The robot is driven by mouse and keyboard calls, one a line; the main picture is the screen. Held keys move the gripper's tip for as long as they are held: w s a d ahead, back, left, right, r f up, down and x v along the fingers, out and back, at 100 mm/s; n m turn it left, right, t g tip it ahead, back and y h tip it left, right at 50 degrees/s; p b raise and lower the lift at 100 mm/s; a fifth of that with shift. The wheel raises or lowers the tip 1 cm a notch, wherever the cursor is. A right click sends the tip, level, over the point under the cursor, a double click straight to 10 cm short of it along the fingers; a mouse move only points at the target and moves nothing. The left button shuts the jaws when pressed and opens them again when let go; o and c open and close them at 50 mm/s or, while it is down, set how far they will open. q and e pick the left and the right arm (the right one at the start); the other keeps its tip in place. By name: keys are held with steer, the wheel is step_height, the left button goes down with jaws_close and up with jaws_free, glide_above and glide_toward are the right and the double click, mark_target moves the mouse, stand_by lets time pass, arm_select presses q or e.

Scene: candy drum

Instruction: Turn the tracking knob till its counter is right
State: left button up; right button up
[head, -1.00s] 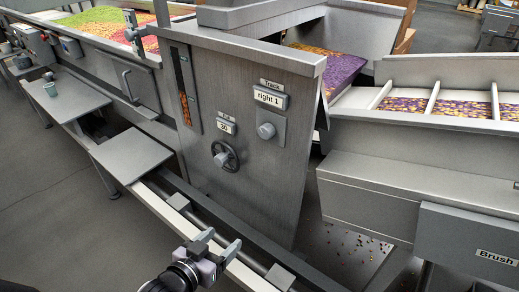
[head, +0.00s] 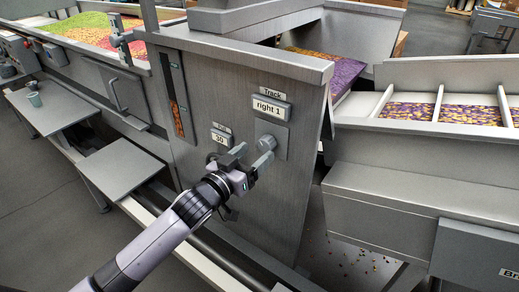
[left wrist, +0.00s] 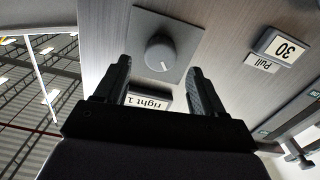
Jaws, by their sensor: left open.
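The tracking knob (head: 266,142) is a round grey dial on a square plate on the metal panel. Its counter (head: 271,107), labelled Track, reads "right 1". My left gripper (head: 254,154) is open in front of the panel, just below and left of the knob in the head view. In the left wrist view the knob (left wrist: 160,53) shows a pale mark line and appears ahead, between the two spread fingers (left wrist: 159,67). The counter (left wrist: 149,102) appears upside down there, partly hidden by my gripper. I see no contact with the knob. My right gripper is not in view.
A Pull counter (head: 220,138) reading 30 sits left of the knob; the handwheel below it is mostly hidden by my gripper. A grey shelf (head: 122,168) juts out at left. A trough with purple and orange candy (head: 425,112) stands at right.

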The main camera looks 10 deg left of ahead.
mark_target(264, 147)
arm_select(q)
steer(key=shift+x, duration=1.5)
steer(key=c, duration=1.1)
steer(key=shift+o, duration=0.2)
steer(key=m+p, duration=0.1)
steer(key=m, duration=0.1)
steer(key=shift+m, duration=0.4)
steer(key=m, duration=0.2)
steer(key=shift+d+m+p, duration=0.1)
steer(key=shift+m+p, duration=0.25)
steer(key=shift+m, duration=0.05)
steer(key=m, duration=0.5)
steer(key=shift+f+m, duration=0.1)
steer(key=shift+m, duration=0.3)
steer(key=shift+p, duration=0.3)
